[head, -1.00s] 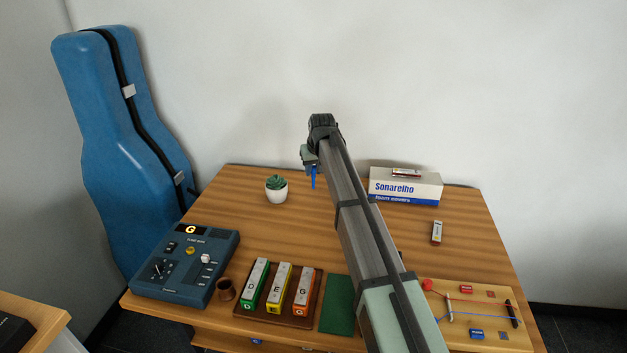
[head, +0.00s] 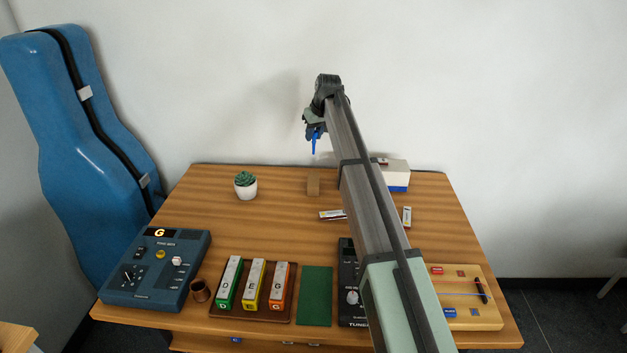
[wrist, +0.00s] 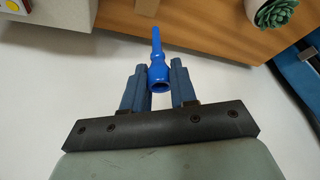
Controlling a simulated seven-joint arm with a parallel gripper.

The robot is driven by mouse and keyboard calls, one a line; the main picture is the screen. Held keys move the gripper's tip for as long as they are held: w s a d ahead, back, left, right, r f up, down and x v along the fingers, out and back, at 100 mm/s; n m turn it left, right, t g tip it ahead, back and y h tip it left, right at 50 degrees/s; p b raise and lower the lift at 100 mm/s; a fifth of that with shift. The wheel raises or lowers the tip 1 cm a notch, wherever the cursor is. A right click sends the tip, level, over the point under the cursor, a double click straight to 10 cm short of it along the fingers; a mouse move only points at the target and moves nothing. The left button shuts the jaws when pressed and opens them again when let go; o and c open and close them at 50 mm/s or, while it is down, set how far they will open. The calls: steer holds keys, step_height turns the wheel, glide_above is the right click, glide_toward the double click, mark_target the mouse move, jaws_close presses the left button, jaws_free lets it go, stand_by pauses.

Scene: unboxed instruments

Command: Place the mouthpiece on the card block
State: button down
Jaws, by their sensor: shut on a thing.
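The blue mouthpiece (head: 314,142) is in my gripper (head: 314,131), high over the back of the table. In the wrist view the mouthpiece (wrist: 158,68) sits between the two fingers of my gripper (wrist: 161,85), its open wide end near the camera and its narrow stem pointing away. My gripper is shut on it. The card block, a small brown block (head: 313,184), stands near the table's back edge, below the mouthpiece in the head view and apart from it. In the wrist view the card block (wrist: 147,7) shows partly, beyond the stem's tip.
A potted succulent (head: 246,187) stands left of the card block. A white and blue box (head: 398,177) stands to its right, partly behind my arm. Small instruments (head: 332,214) (head: 407,216) lie in front. Coloured bars, a green mat (head: 315,296) and a tone box (head: 155,267) fill the front.

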steer(key=shift+s+n, duration=0.2)
steer(key=shift+n, duration=0.3)
steer(key=shift+f, duration=0.45)
steer(key=shift+a+f, duration=0.1)
steer(key=shift+f, duration=4.5)
steer(key=shift+f, duration=0.15)
steer(key=c, duration=0.9)
jaws_free()
steer(key=v, duration=1.2)
steer(key=shift+w, duration=0.1)
